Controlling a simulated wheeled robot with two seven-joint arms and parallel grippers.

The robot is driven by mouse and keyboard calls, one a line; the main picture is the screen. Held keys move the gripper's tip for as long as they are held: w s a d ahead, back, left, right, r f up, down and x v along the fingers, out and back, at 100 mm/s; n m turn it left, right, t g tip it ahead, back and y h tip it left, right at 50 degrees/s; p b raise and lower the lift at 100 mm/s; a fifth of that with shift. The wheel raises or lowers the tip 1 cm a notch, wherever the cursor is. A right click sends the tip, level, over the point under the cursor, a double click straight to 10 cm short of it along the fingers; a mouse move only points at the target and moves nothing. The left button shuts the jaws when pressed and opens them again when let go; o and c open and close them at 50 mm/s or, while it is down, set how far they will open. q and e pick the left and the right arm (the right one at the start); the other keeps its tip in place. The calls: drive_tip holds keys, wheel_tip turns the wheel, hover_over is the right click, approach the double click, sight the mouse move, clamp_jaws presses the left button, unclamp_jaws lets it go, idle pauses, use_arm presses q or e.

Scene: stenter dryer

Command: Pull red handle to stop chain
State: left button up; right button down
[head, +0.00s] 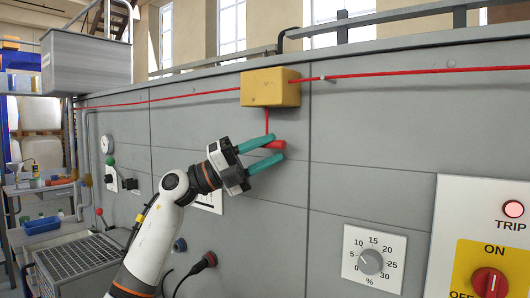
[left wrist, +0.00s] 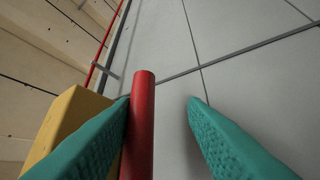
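The red handle (head: 275,145) hangs on a short red cord under a yellow box (head: 270,88) on the grey panel wall. My left gripper (head: 277,149) reaches it from the left, with its teal fingers above and below the handle. In the left wrist view the red handle (left wrist: 141,120) lies between the fingers, close against or touching the left one. A clear gap separates it from the right finger, so the left gripper (left wrist: 160,102) is open. The yellow box (left wrist: 65,125) shows at lower left there. My right gripper is not in view.
A red pull cord (head: 400,73) runs along the wall through the yellow box. A percent dial (head: 370,262), a pinkish TRIP lamp (head: 513,209) and a red ON/OFF knob (head: 490,283) are at right. A black plug (head: 209,259) sits below my arm.

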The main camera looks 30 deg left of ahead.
use_arm(q)
drive_tip(key=b+v, duration=0.4)
drive_tip(key=v, duration=0.8)
